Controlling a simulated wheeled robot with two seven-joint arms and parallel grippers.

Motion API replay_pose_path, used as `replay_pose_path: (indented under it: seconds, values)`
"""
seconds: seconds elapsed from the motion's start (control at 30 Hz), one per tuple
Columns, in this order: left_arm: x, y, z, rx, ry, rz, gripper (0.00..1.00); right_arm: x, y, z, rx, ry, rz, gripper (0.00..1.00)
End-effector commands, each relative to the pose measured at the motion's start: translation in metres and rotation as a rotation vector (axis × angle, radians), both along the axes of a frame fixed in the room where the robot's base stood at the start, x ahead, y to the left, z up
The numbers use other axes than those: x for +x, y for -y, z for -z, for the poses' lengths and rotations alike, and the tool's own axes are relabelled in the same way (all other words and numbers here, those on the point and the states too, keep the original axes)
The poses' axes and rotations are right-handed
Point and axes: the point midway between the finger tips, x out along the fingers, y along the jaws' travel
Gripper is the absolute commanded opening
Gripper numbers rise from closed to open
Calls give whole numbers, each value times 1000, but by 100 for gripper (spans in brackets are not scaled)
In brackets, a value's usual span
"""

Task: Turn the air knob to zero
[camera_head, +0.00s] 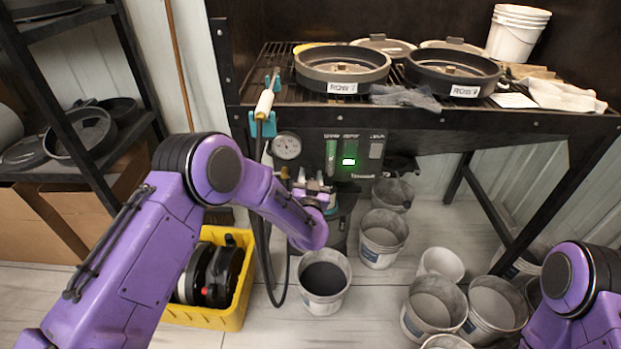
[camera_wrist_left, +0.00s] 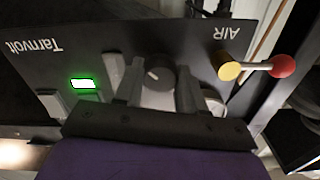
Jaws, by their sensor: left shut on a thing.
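My left gripper (camera_wrist_left: 158,90) is shut on a round dark knob (camera_wrist_left: 154,73) with a pale pointer mark, one finger on each side. The knob sits on the black control panel (camera_wrist_left: 190,45), seen upside down in the left wrist view. The panel (camera_head: 312,141) also shows in the head view, where my left gripper (camera_head: 314,187) hides its lower front. The label AIR (camera_wrist_left: 232,33) stands near a yellow hub (camera_wrist_left: 230,71) with a red ball lever (camera_wrist_left: 283,66). Scale marks around the knob cannot be read. My right gripper is out of view.
A lit green display (camera_head: 349,161) and a round gauge (camera_head: 287,146) are on the panel. Above is a rack with round pans (camera_head: 342,72). Below stand several buckets (camera_head: 323,280) and a yellow crate (camera_head: 233,312). A dark hose (camera_head: 268,250) hangs beside my left arm.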

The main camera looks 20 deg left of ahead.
Motion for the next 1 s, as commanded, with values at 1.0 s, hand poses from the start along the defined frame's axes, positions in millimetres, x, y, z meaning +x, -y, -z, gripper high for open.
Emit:
replay_pose_path:
  seconds: [1.0]
  values:
    - [0,-1,3,-806,231,-1,9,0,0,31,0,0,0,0]
